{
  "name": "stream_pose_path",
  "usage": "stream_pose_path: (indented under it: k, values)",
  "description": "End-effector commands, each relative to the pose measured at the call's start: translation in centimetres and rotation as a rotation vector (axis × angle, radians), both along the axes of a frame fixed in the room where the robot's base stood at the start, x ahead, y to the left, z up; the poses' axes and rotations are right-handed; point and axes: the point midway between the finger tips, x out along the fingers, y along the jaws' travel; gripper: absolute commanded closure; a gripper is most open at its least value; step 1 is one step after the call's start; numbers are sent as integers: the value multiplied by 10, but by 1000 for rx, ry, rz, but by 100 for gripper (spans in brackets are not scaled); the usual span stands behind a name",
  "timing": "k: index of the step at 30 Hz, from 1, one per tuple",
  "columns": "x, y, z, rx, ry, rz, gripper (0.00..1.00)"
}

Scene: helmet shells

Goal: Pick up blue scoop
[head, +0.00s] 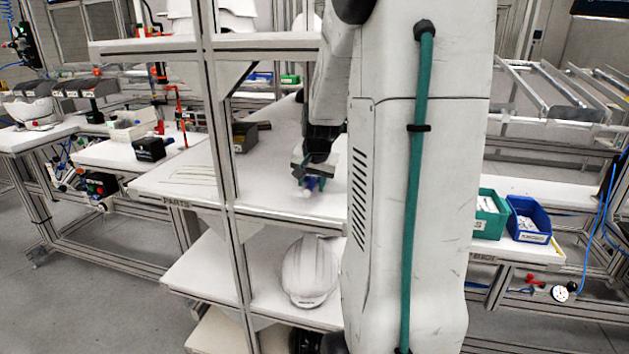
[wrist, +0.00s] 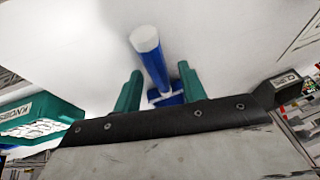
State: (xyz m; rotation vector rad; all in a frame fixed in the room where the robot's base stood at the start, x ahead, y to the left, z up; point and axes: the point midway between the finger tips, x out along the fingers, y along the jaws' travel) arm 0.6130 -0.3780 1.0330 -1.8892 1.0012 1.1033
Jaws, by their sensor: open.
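The blue scoop (wrist: 155,68) shows in the wrist view as a blue rod with a white round end, with a wider blue part low between my fingers. My gripper (wrist: 160,69) is open, with one green finger on each side of the scoop. A gap shows between the scoop and each finger. The scoop's lower end is partly hidden by the gripper body.
The white parts table (head: 265,178) is mostly clear around the gripper. A dark box (head: 244,136) stands behind it. A white helmet shell (head: 308,270) is on the shelf below. A green bin (head: 489,213) and a blue bin (head: 529,220) stand at right. Rack posts stand in front.

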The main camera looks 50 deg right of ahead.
Motion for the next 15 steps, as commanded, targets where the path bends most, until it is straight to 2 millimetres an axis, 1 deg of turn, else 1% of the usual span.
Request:
stream_pose_path:
  k: [15]
  values:
    - [0,0,-3,0,0,0,59]
